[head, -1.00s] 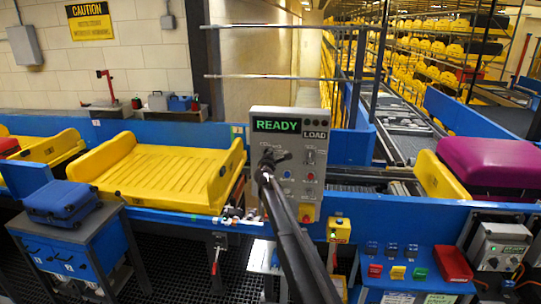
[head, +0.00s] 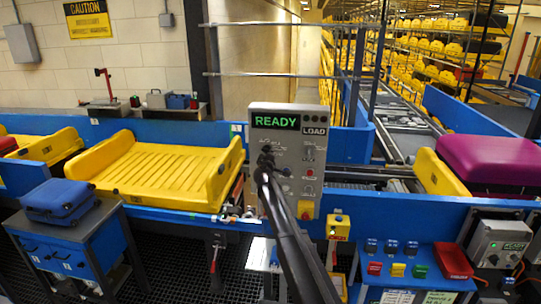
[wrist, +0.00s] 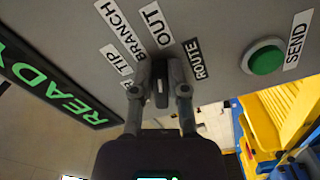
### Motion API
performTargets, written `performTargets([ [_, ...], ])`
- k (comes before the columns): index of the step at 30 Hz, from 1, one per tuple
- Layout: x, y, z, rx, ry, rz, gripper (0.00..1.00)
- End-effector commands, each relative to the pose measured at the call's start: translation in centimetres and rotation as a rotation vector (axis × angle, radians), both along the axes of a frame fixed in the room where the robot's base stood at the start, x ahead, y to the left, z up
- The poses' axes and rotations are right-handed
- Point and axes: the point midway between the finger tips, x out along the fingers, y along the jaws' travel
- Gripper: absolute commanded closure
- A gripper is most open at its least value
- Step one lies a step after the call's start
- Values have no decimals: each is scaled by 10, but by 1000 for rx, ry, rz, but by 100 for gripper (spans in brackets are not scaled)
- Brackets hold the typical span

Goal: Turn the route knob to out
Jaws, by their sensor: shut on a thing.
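The control panel (head: 290,150) stands at the middle of the head view, with a green READY display and a LOAD label. My gripper (head: 268,158) reaches its left part and partly hides the knob area there. In the wrist view my gripper (wrist: 160,88) is shut on the dark route knob (wrist: 160,97), one finger on each side. The knob's bar lies about upright in that picture, its upper end towards the OUT label (wrist: 155,24).
A green SEND button (wrist: 265,57) is on the panel, clear of my fingers. A yellow tray (head: 150,170) lies on the conveyor left of the panel. A purple suitcase (head: 488,163) is at the right. A blue case (head: 60,200) rests on a cart at the left.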

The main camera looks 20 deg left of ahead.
Motion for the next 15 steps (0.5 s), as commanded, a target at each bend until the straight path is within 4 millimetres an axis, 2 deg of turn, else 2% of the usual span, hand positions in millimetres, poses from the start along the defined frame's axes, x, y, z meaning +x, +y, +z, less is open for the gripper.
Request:
performTargets([
  [7, 2, 3, -1, 106, 25, 2, 100],
  [15, 2, 3, -1, 137, 32, 3, 100],
])
